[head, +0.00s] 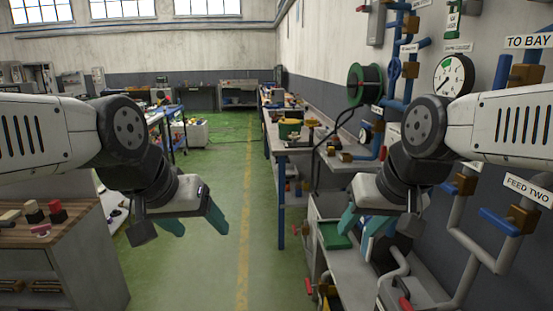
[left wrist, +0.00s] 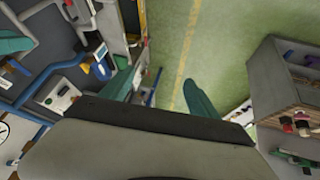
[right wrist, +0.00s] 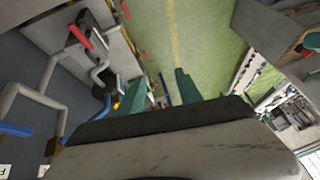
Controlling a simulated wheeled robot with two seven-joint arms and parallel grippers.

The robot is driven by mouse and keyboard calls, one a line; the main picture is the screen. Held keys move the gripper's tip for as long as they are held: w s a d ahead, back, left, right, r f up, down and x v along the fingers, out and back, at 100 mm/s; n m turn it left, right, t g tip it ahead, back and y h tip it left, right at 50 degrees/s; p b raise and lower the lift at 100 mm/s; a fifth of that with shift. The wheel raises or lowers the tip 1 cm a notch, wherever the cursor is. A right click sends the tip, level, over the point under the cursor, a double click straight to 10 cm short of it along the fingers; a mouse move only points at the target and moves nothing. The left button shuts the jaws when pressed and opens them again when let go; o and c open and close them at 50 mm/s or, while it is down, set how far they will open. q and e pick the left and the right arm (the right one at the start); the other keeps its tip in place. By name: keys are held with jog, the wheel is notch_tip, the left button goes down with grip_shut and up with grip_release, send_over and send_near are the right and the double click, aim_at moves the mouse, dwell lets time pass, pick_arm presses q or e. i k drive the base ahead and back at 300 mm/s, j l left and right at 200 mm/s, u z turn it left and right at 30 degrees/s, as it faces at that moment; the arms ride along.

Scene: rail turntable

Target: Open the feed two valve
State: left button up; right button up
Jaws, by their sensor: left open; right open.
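The FEED TWO sign (head: 528,189) is on the wall at the right of the head view. Just below it is a valve with a brass-coloured body (head: 521,217) and a blue lever (head: 499,222), on grey pipe. In the right wrist view a blue lever (right wrist: 16,129) shows at the left edge, probably the same one. My right gripper (head: 362,232) is open and empty, left of the valve and apart from it. My left gripper (head: 198,227) is open and empty over the aisle, far from the valve. Its teal fingers also show in the left wrist view (left wrist: 160,92).
Another brass valve (head: 464,184) with a blue lever is on the pipe to the left. A gauge (head: 453,75) and a TO BAY sign (head: 529,41) are above. A bench (head: 285,143) runs along the wall. A wooden-topped cabinet (head: 60,235) stands at left. The green aisle (head: 215,270) is clear.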

aim_at(505, 225)
jog(key=z, duration=1.7)
jog(key=k+j, duration=0.1)
jog(key=j, duration=0.25)
jog(key=k+j, duration=0.1)
jog(key=j, duration=0.6)
jog(key=k, duration=0.05)
